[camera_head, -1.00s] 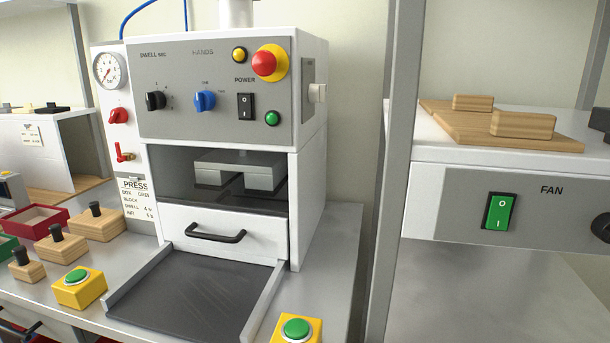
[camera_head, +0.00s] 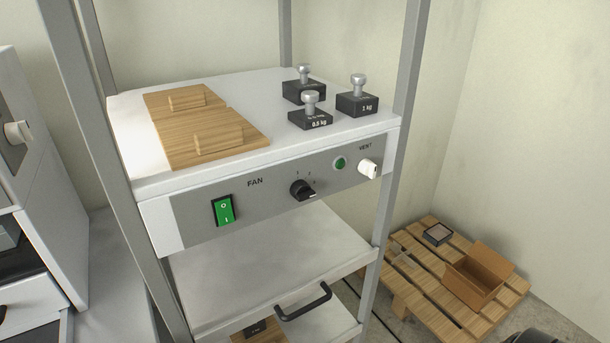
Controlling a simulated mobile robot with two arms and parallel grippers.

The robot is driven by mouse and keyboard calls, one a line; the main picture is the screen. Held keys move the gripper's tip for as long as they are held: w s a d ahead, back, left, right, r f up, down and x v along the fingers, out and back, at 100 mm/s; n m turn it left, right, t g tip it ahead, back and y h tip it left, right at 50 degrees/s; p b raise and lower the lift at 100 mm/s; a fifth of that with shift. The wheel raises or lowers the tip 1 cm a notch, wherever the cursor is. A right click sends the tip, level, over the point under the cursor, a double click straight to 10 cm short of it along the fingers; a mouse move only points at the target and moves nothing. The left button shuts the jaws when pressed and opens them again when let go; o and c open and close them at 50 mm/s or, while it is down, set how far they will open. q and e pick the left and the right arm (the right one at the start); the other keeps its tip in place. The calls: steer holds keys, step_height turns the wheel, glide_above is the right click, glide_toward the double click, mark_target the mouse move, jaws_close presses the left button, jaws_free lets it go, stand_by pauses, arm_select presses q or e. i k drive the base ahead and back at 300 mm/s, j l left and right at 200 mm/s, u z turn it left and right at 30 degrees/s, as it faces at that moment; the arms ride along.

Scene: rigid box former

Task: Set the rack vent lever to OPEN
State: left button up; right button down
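The rack vent lever (camera_head: 368,168) is a small white handle at the right end of the rack's grey control panel (camera_head: 275,195), under the label VENT. Its set position is too small to read. A round green lamp or button (camera_head: 340,163) sits just left of it. Neither of my grippers is identifiable in view. A dark rounded shape shows at the bottom right edge, too cut off to tell what it is.
The panel also has a green FAN rocker switch (camera_head: 223,210) and a black knob (camera_head: 303,190). Wooden boards (camera_head: 205,125) and black weights (camera_head: 357,102) lie on the shelf above. Rack posts (camera_head: 398,110) flank the panel. A pallet (camera_head: 425,290) with an open box (camera_head: 475,280) stands right.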

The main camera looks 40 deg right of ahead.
mark_target(366, 166)
steer(key=z, duration=0.95)
